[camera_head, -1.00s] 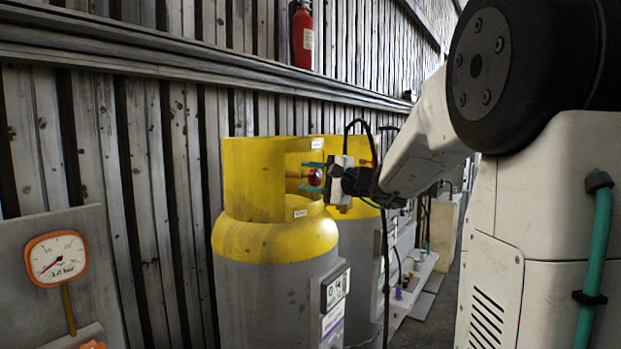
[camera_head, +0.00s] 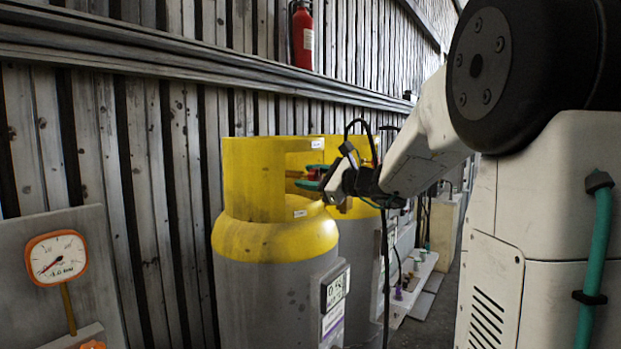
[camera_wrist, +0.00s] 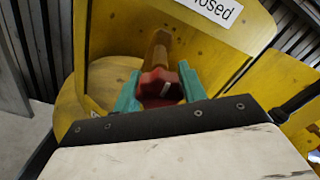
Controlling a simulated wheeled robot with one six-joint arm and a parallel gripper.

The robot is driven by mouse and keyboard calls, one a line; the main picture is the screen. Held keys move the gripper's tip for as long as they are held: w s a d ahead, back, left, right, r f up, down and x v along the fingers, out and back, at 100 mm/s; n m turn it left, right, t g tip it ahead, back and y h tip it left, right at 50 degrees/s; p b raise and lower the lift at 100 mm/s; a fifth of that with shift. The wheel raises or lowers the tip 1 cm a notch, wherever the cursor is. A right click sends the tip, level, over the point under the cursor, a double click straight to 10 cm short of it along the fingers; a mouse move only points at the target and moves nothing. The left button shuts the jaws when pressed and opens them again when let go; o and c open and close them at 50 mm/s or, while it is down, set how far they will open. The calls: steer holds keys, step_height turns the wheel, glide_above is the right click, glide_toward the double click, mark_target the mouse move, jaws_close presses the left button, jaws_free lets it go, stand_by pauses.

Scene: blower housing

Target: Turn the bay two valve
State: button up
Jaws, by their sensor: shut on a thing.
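A grey gas cylinder with a yellow top and collar (camera_head: 250,180) stands near the middle of the head view. In the wrist view, a red valve knob (camera_wrist: 160,88) on a brass stem sits inside the yellow collar (camera_wrist: 108,35). My gripper (camera_wrist: 160,92) has teal fingers on either side of the knob and is shut on it. In the head view my gripper (camera_head: 312,180) reaches into the collar opening and largely hides the knob. A white label ending in "osed" (camera_wrist: 222,8) is on the collar above the knob.
A second yellow-topped cylinder (camera_head: 362,240) stands just behind. A gauge with an orange rim (camera_head: 56,258) is on a panel at left. A red fire extinguisher (camera_head: 302,35) hangs on the plank wall. Small items sit on a low shelf (camera_head: 415,280) to the right.

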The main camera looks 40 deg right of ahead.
mark_target(319, 178)
steer(key=shift+f+m, duration=0.15)
steer(key=shift+m, duration=0.15)
steer(key=o, duration=1)
steer(key=shift+c, duration=0.2)
steer(key=v, duration=0.8)
